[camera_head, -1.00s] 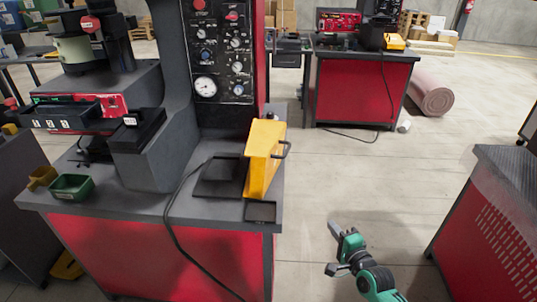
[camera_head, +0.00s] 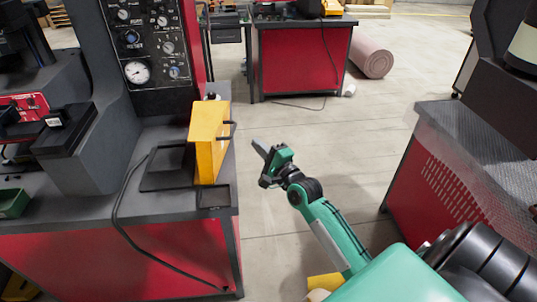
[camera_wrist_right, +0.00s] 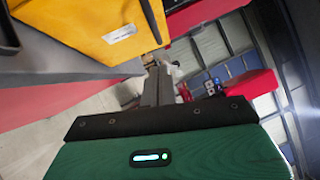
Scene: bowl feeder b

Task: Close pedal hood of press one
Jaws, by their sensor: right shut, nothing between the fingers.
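The yellow pedal hood (camera_head: 206,150) stands raised on edge on the grey table of the near press (camera_head: 105,195), by its right edge. A dark handle (camera_head: 230,131) sticks out from its right side. My right gripper (camera_head: 260,147) is shut and empty. It hangs over the floor, a short way right of the hood and apart from it in the head view. In the right wrist view the hood (camera_wrist_right: 90,30) fills the upper left, beside the shut fingers (camera_wrist_right: 158,85). My left gripper is not in view.
A black cable (camera_head: 118,215) runs from the pedal area over the table's front. A control panel with a gauge (camera_head: 137,72) rises behind. Another red bench (camera_head: 302,60) and a rolled mat (camera_head: 371,62) stand farther back. A grey-topped red cabinet (camera_head: 450,170) is at right, with open floor between.

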